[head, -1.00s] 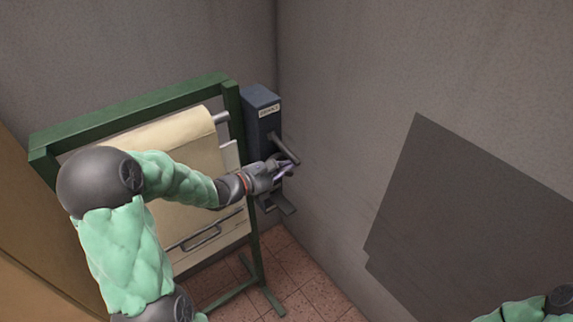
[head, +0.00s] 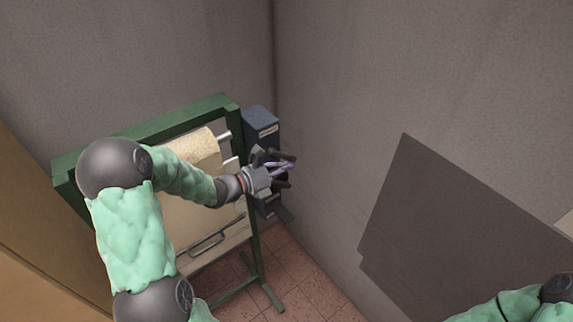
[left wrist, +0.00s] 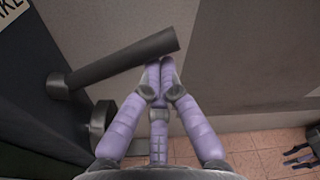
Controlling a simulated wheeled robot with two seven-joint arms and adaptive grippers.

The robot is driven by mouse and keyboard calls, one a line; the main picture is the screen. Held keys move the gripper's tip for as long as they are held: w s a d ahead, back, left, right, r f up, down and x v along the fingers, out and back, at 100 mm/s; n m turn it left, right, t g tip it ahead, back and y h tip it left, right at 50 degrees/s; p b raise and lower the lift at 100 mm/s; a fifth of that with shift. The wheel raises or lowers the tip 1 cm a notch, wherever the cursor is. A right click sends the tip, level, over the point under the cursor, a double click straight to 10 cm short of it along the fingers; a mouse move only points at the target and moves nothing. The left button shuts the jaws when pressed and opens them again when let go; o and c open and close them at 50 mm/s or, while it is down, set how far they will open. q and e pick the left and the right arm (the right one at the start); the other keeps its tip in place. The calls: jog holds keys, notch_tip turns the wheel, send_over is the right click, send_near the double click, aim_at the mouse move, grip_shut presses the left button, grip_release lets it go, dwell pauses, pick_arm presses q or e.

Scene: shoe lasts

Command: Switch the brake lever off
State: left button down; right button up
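The brake box (head: 262,122) is a dark blue-grey upright box with a pale label, in the corner beside the green frame. Its lever (left wrist: 120,62) is a dark round bar sticking out from the box, rising to the right in the left wrist view. My left gripper (head: 287,166) is at the lever in the head view and partly covers it. In the left wrist view its purple fingertips (left wrist: 160,72) meet just below the bar's free end, with nothing seen between them. I cannot tell whether they touch the bar. A small dark pronged shape (left wrist: 300,155), possibly my right gripper, shows at the right edge.
The green frame (head: 140,132) with a cream roll (head: 190,160) stands left of the box. Grey walls (head: 330,80) meet just behind the box. A dark panel (head: 440,220) is on the right wall. Reddish floor tiles (head: 310,285) are clear below.

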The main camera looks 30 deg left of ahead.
pick_arm(q)
jog(key=shift+a+r+p, duration=0.2)
jog(key=shift+r+p, duration=0.2)
jog(key=shift+r, duration=0.25)
pick_arm(e)
jog(key=shift+r, duration=0.65)
